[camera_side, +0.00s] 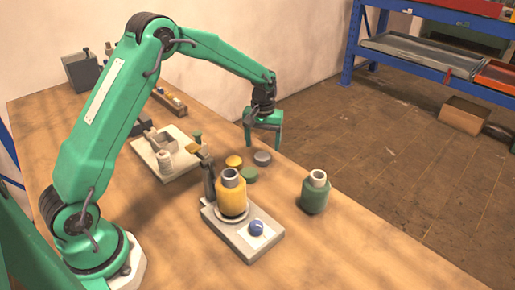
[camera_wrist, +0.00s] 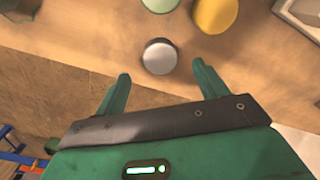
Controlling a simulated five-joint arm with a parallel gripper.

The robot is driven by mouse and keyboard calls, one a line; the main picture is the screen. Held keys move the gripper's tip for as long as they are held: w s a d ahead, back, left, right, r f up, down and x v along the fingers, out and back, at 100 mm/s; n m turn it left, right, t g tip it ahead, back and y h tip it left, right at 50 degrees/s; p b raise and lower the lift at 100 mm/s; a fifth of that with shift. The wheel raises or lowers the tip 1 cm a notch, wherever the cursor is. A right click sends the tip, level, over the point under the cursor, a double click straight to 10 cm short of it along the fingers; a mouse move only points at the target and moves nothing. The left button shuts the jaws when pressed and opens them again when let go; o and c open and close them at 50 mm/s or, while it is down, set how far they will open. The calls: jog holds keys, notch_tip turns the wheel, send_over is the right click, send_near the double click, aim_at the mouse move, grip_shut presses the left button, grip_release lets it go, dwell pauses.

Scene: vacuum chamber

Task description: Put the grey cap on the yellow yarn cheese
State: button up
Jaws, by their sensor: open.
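The grey cap (camera_side: 262,158) lies on the table near its far edge. In the wrist view the grey cap (camera_wrist: 159,57) is just beyond and between my fingertips, apart from them. My gripper (camera_side: 263,146) is above the table near the caps, pointing down, open and empty. Its two green fingers (camera_wrist: 160,70) show spread apart in the wrist view.
A yellow cap (camera_side: 234,161) and a green cap (camera_side: 248,174) lie beside the grey one. A green yarn cheese (camera_side: 314,192) stands to the right. A dark post (camera_side: 208,178) rises beside the yellow cheese. A white tray with parts (camera_side: 175,165) sits left. The right foreground is clear.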

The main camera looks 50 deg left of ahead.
aim_at(262, 156)
jog(key=shift+f, duration=2.6)
jog(key=c, duration=1.1)
jog(key=shift+o, duration=0.2)
jog(key=shift+r, duration=0.15)
jog(key=shift+r, duration=0.65)
jog(key=r, duration=0.1)
jog(key=d+r, duration=0.1)
jog(key=r, duration=0.1)
jog(key=shift+s+r, duration=0.1)
jog(key=shift+s, duration=0.1)
jog(key=s+d+r, duration=0.4)
jog(key=d+r, duration=0.2)
jog(key=d, duration=0.3)
jog(key=shift+s+d, duration=0.25)
jog(key=shift+s, duration=0.15)
jog(key=shift+r, duration=0.1)
